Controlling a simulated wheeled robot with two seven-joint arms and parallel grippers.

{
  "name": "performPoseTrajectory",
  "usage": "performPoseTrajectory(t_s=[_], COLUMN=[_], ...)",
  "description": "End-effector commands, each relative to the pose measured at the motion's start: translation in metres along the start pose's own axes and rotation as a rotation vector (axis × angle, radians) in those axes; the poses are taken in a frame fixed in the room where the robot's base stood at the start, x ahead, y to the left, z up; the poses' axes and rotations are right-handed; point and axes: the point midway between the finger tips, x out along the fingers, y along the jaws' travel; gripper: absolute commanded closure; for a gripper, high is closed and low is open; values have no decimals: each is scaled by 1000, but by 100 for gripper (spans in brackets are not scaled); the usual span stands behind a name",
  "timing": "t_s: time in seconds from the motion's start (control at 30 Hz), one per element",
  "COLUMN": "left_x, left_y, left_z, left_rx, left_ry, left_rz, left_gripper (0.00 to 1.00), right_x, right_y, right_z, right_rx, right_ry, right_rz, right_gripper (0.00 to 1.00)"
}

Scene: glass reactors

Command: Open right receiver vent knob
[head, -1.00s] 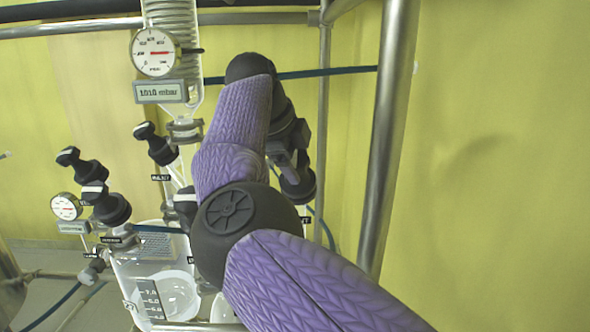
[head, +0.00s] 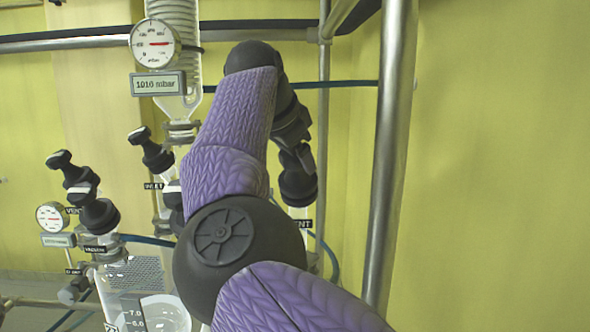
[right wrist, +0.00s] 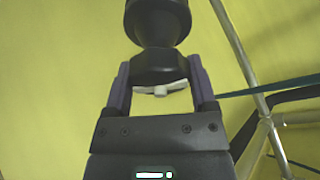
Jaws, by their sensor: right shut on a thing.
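The right receiver vent knob (head: 298,187) is a black valve head in the middle of the head view, just left of the steel post. A partly hidden label ending in "NT" sits below it. My right gripper (head: 299,158) reaches it from above, behind my purple arm. In the right wrist view, the two fingers of my right gripper (right wrist: 159,77) are shut on the black knob (right wrist: 158,62), one on each side. A pale piece shows between the fingers. I cannot tell how far the knob is turned. My left gripper is not in view.
A thick steel post (head: 390,150) stands close to the right of my arm. A pressure gauge (head: 155,43) and a display reading about 1016 mbar (head: 158,84) hang at upper left. Black valves (head: 97,212) and a glass vessel (head: 150,310) stand at lower left.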

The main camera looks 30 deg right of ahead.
Motion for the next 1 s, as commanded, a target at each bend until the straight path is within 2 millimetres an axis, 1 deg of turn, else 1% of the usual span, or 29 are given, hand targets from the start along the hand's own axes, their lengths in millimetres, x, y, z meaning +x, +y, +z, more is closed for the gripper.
performPoseTrajectory(t_s=[0.03,0.1,0.4,0.6,1.0], left_x=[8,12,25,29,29], left_y=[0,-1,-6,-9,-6], left_z=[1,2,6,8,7], left_rx=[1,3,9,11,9], left_ry=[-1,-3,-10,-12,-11], left_rz=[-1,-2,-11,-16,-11], left_gripper=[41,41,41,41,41], right_x=[3,2,1,0,0], right_y=[1,1,0,0,0], right_z=[2,2,1,0,0], right_rx=[-30,-77,-222,-266,-278], right_ry=[0,0,0,0,-1], right_rz=[-10,-23,-60,-71,-74], right_gripper=[86,86,86,86,86])
